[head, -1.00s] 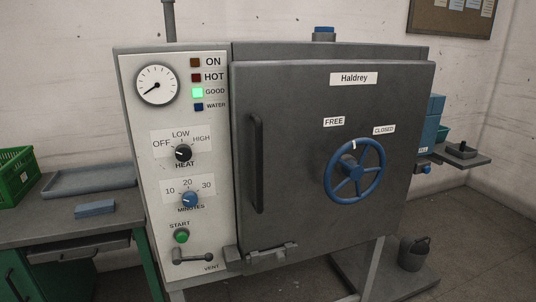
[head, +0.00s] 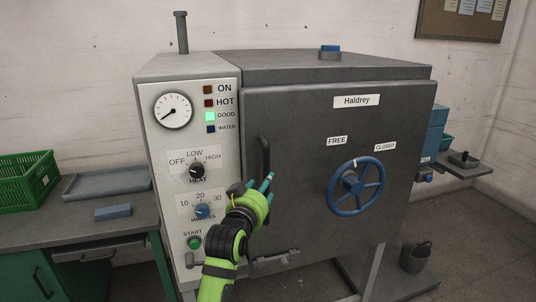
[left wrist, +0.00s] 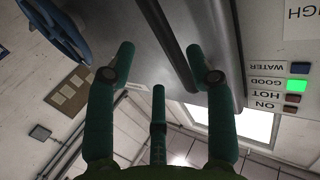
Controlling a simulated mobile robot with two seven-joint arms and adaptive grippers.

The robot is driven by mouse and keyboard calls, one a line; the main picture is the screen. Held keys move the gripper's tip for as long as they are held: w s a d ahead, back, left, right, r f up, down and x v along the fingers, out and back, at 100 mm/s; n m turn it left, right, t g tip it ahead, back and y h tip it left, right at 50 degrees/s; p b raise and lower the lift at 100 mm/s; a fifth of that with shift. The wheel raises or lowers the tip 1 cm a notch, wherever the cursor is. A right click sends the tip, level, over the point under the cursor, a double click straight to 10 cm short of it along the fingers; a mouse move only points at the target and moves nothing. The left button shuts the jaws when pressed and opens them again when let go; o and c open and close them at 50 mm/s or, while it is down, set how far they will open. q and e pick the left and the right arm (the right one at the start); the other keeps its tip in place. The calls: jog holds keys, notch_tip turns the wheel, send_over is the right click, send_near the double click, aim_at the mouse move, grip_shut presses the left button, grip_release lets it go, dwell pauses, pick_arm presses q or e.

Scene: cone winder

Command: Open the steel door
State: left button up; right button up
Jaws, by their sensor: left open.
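The grey steel door (head: 305,130) of the Haldrey cabinet looks shut in the head view. Its black upright bar handle (head: 264,157) is near the left edge. The blue handwheel (head: 357,187) sits right of centre, its white mark at the top between the FREE and CLOSED labels. My left gripper (head: 256,184) is open at the handle's lower end, partly hiding it. In the left wrist view the dark handle (left wrist: 168,42) runs between the spread green fingers (left wrist: 162,66); I cannot tell whether they touch it. The wheel also shows there (left wrist: 55,30). My right gripper is out of view.
Left of the door is the control panel (head: 180,140) with knobs, a gauge and a lit green GOOD lamp. A latch (head: 275,260) sits below the door. A workbench (head: 80,225) with a green crate (head: 25,180) stands left. A bucket (head: 414,256) stands low on the right.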

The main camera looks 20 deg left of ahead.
aim_at(267, 164)
pick_arm(q)
jog(key=shift+t, duration=0.3)
jog(key=w+r, duration=0.1)
jog(key=w+r+p, duration=0.1)
jog(key=w, duration=0.1)
jog(key=w+r+p, duration=0.1)
jog(key=w+r, duration=0.1)
jog(key=shift+w+a, duration=0.2)
jog(key=shift+w, duration=0.6)
jog(key=shift+c, duration=0.4)
grip_shut()
